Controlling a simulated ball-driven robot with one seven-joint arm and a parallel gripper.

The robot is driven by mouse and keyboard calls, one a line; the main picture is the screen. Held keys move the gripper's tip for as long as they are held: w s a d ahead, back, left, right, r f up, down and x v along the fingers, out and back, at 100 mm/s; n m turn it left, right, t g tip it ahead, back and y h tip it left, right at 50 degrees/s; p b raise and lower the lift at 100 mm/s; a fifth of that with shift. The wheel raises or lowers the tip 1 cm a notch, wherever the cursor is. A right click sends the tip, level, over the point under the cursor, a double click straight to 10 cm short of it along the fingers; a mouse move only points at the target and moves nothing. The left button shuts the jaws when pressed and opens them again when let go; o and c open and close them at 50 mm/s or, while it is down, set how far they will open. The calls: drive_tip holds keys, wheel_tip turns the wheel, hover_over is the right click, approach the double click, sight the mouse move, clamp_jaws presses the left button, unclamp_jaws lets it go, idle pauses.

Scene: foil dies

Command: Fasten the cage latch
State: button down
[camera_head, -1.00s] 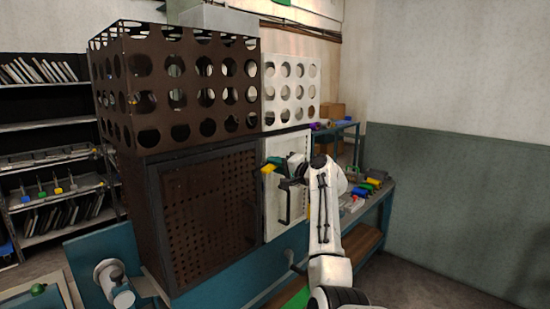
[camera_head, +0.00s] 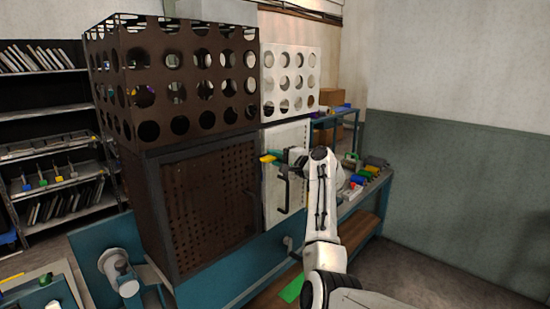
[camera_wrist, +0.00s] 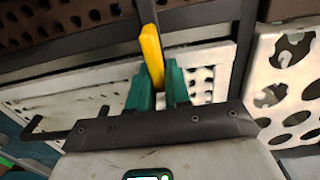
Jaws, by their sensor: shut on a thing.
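The cage (camera_head: 152,215) is a dark brown cabinet with a perforated front. A white perforated door (camera_head: 298,135) with a black handle (camera_head: 282,193) stands at its right side. The yellow latch lever (camera_wrist: 151,50) lies between the green fingers of my gripper (camera_wrist: 160,85) in the wrist view. My gripper is shut on this lever, beside the dark frame bar at the door's edge. In the head view, my gripper (camera_head: 272,157) is at the upper left of the white door. The lever's lower end is hidden between the fingers, and I cannot tell how the latch sits.
A brown box with round holes (camera_head: 210,40) and a white perforated box (camera_head: 290,57) stand above the cage. A bench with coloured tools (camera_head: 365,172) is at the right. Shelves (camera_head: 50,150) stand at the left. The floor at the lower right (camera_head: 440,255) is clear.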

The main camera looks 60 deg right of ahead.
drive_tip(key=shift+f, duration=0.1)
drive_tip(key=c, duration=1.2)
unclamp_jaws()
drive_tip(key=shift+o, duration=0.2)
drive_tip(key=shift+s, duration=0.1)
drive_tip(key=b+v, duration=0.2)
drive_tip(key=v, duration=0.8)
drive_tip(key=shift+s+b, duration=0.3)
drive_tip(key=shift+b, duration=0.05)
drive_tip(key=shift+a, duration=0.1)
